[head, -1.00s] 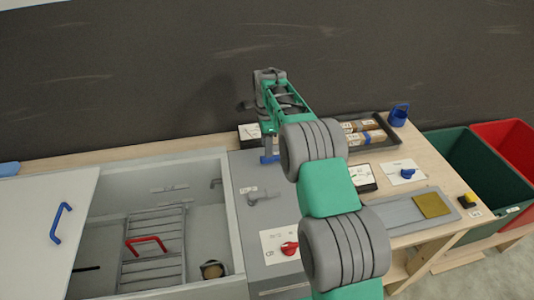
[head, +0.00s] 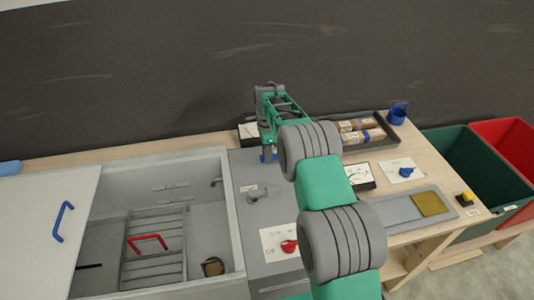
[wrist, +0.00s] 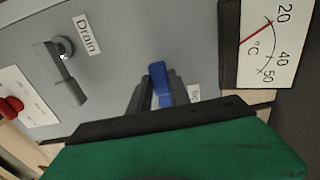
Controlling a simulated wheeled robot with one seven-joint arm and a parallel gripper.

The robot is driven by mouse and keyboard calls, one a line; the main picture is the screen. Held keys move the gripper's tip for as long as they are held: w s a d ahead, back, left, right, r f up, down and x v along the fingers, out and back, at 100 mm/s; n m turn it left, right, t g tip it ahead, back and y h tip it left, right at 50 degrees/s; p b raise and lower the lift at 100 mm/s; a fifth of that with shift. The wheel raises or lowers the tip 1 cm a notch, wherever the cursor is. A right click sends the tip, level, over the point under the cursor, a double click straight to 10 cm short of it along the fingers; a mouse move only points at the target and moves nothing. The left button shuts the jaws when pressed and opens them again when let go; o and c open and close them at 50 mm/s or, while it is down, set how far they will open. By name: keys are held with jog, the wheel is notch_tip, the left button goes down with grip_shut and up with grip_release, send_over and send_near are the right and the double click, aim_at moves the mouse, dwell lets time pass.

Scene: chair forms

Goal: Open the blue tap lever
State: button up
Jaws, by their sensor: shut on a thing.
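The blue tap lever (wrist: 159,82) stands up between the two dark fingers of my gripper (wrist: 160,92) in the wrist view. The fingers are shut on it, one on each side. In the head view a small blue part of the lever (head: 268,156) shows below my gripper, at the back of the grey panel (head: 250,172). My arm and fingers hide most of it there. A label beside the lever is partly hidden in the wrist view.
The grey drain lever (wrist: 68,68) with its "Drain" label and a red knob (wrist: 11,107) lie left of my gripper. A temperature dial (wrist: 258,45) stands close on the right. In the head view an open basin (head: 165,225) lies left of the panel.

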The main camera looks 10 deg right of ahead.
grip_shut()
dwell(0.8)
